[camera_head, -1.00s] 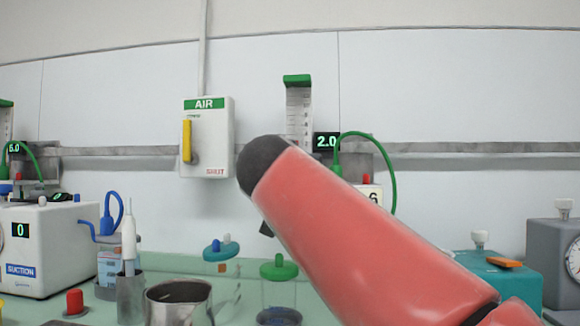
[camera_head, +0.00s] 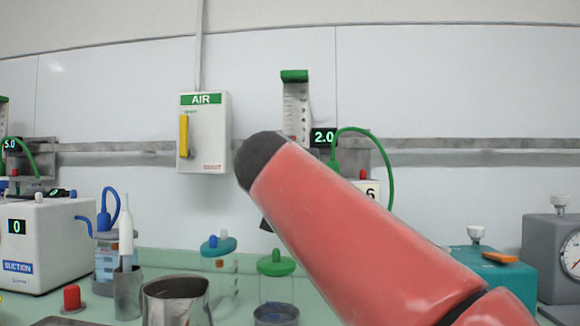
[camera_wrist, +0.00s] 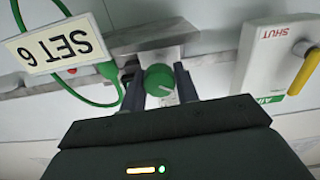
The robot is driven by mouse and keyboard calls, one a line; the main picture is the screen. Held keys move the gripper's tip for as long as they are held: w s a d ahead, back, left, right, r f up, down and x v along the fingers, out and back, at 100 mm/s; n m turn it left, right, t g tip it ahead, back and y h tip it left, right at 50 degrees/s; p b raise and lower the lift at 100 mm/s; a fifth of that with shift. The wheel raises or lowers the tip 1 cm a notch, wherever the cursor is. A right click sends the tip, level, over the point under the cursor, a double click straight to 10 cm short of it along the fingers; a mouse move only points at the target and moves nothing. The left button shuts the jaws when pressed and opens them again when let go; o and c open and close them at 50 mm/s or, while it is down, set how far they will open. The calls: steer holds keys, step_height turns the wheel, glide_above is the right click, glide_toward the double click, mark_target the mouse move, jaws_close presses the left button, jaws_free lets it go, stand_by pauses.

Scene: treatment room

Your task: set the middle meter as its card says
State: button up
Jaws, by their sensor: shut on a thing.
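The meter (camera_head: 297,108) is a clear upright scale with a green top on the wall rail, and its display (camera_head: 322,138) reads 2.0. In the head view my red arm hides the knob and gripper.
A white AIR box (camera_head: 205,132) with a yellow lever (camera_head: 184,136) hangs left of the meter. A green hose (camera_head: 391,165) loops at its right. Another meter's display (camera_head: 10,146) reads 5.0 at far left. Jars, a steel jug (camera_head: 177,300) and a suction unit (camera_head: 45,245) stand below.

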steer(key=n+p, duration=0.1)
steer(key=n, duration=0.5)
steer(key=shift+a, duration=0.1)
steer(key=n+p, duration=0.1)
steer(key=n, duration=0.3)
steer(key=shift+f+n, duration=0.15)
steer(key=shift+n, duration=0.85)
